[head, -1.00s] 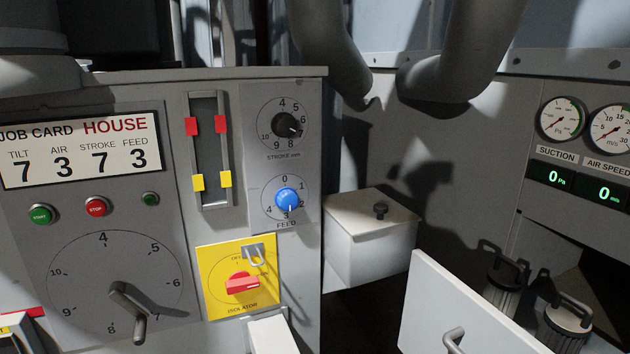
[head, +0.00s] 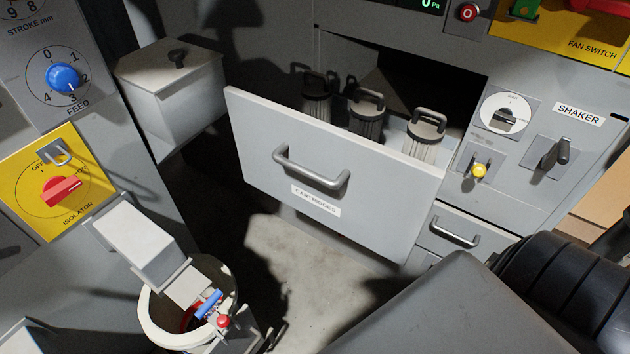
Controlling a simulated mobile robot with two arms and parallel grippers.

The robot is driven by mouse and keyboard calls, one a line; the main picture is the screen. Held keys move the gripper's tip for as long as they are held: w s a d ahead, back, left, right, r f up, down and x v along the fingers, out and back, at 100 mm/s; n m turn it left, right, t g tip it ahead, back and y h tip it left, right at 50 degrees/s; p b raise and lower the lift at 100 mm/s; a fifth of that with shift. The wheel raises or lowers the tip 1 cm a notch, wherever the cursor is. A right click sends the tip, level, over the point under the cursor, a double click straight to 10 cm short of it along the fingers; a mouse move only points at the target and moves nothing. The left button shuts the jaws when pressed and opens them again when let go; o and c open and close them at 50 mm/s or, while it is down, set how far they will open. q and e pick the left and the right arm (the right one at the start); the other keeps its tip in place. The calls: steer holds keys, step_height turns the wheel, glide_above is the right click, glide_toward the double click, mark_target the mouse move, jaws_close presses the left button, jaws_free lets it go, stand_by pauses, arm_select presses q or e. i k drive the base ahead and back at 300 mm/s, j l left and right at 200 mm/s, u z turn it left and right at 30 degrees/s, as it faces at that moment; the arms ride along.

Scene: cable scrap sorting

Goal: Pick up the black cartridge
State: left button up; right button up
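Three cartridges stand upright in the open drawer (head: 325,180) labelled CARTRIDGES, in the head view. The right cartridge (head: 424,148) has a paler pleated body under a dark cap and handle. Shadow falls over the left ones, so I cannot tell for certain which is the black cartridge. The drawer front hides their lower parts. Neither of my grippers shows in the head view.
The drawer's handle (head: 312,170) sticks out in front. A grey lidded box (head: 172,85) stands left of the drawer. A round bin (head: 160,322) with coloured bits stands below a chute (head: 130,235). A large grey shape (head: 430,310) blocks the lower right.

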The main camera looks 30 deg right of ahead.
mark_target(366, 113)
steer(key=z, duration=1.4)
steer(key=k+l+z, duration=0.1)
steer(key=k, duration=0.45)
steer(key=k+l+z, duration=0.1)
steer(key=k+l, duration=0.25)
steer(key=k, duration=0.15)
